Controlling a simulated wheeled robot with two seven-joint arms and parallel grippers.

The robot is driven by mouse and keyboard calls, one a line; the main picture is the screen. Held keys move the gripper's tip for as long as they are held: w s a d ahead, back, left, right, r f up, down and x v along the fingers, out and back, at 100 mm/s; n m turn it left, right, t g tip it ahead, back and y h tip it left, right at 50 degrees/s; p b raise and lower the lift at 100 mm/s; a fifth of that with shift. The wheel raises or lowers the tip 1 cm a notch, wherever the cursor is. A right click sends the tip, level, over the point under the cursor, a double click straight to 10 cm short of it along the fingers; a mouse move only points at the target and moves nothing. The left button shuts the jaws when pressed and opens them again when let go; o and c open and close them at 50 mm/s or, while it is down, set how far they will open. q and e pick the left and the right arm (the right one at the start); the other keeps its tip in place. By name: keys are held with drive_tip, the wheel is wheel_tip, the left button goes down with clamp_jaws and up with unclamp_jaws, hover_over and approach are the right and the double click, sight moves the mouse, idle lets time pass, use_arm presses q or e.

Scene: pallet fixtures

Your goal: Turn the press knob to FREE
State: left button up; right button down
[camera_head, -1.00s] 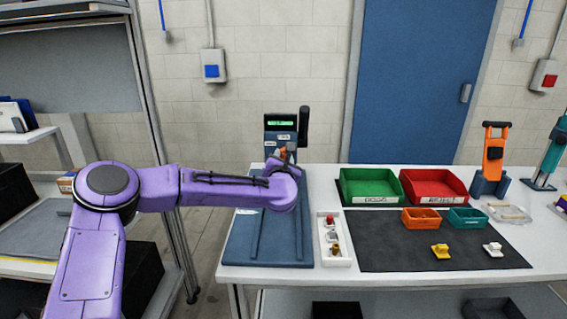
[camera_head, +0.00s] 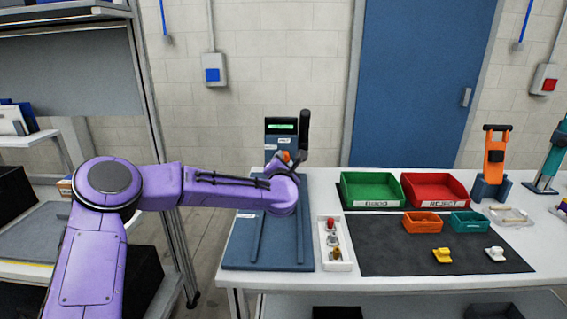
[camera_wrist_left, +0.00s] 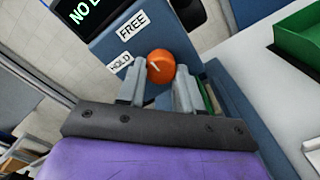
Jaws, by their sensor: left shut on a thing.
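The orange press knob (camera_wrist_left: 160,66) sits on the blue face of the press (camera_head: 281,139). In the left wrist view its white mark shows on the left part of the knob, on the side of the labels. The HOLD label (camera_wrist_left: 120,63) is left of the knob and the FREE label (camera_wrist_left: 131,27) is up and left of it. My left gripper (camera_wrist_left: 158,78) is shut on the knob, one grey finger on each side. In the head view the knob (camera_head: 286,156) shows just past my purple wrist. My right gripper is in neither view.
The press's black lever (camera_head: 304,131) stands close to the right of my left gripper. A white tray (camera_head: 346,262) with small parts, a green bin (camera_head: 372,187) and a red bin (camera_head: 434,187) are to the right. The dark mat (camera_head: 390,255) has free room.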

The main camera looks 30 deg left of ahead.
use_arm(q)
drive_tip(key=o, duration=1)
drive_tip(key=shift+o, duration=0.2)
drive_tip(key=b+v, duration=0.3)
drive_tip(key=v, duration=0.7)
drive_tip(key=shift+s, duration=0.25)
drive_tip(key=shift+d+r, duration=0.1)
